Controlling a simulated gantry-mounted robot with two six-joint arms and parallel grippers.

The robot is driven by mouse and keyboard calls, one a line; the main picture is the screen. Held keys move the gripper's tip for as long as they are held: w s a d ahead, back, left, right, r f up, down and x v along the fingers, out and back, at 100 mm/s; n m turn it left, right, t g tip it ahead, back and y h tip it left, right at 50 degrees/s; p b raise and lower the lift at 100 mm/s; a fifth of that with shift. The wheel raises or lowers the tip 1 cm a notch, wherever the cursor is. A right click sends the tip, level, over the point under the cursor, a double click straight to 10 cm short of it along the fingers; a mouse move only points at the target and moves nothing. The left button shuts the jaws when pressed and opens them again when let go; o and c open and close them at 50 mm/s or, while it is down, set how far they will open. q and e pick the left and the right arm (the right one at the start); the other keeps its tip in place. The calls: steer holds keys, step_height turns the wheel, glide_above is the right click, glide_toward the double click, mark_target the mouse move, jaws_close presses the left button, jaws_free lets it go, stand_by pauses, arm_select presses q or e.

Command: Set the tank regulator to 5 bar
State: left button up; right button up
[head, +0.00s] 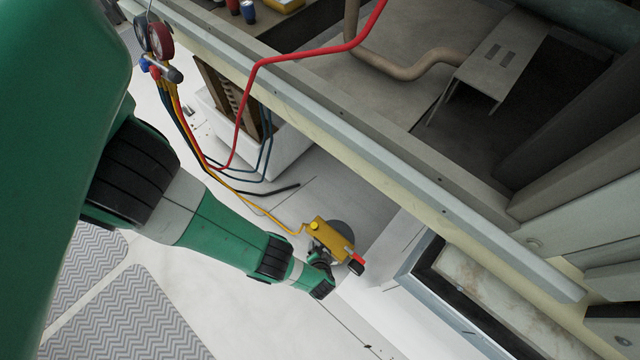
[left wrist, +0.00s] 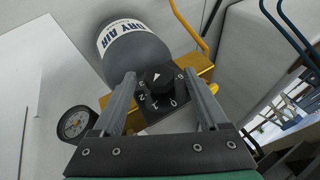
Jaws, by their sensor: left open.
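The regulator is a yellow body on a grey tank marked DRY AIR; in the left wrist view the yellow regulator (left wrist: 197,77) and tank (left wrist: 136,60) show. Its black knob (left wrist: 157,80) has a white pointer directed up in the picture, over a dark plate with digits; the exact setting is unclear. A round gauge (left wrist: 75,123) sits to the left; its reading is too small. My left gripper (left wrist: 159,88) is open, fingers on either side of the knob; contact is unclear. In the head view the left gripper (head: 333,261) is at the regulator (head: 327,236). My right gripper is not visible.
A yellow hose (head: 245,192) runs from the regulator to a gauge manifold (head: 155,55) at upper left. A red hose (head: 252,85) crosses the metal rail (head: 400,178). A white bin (head: 285,155) stands behind. An open framed hatch (head: 430,258) is to the right.

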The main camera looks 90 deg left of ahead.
arm_select(q)
steer(key=p+v, duration=0.8)
steer(key=v, duration=0.3)
steer(key=shift+d+r, duration=0.25)
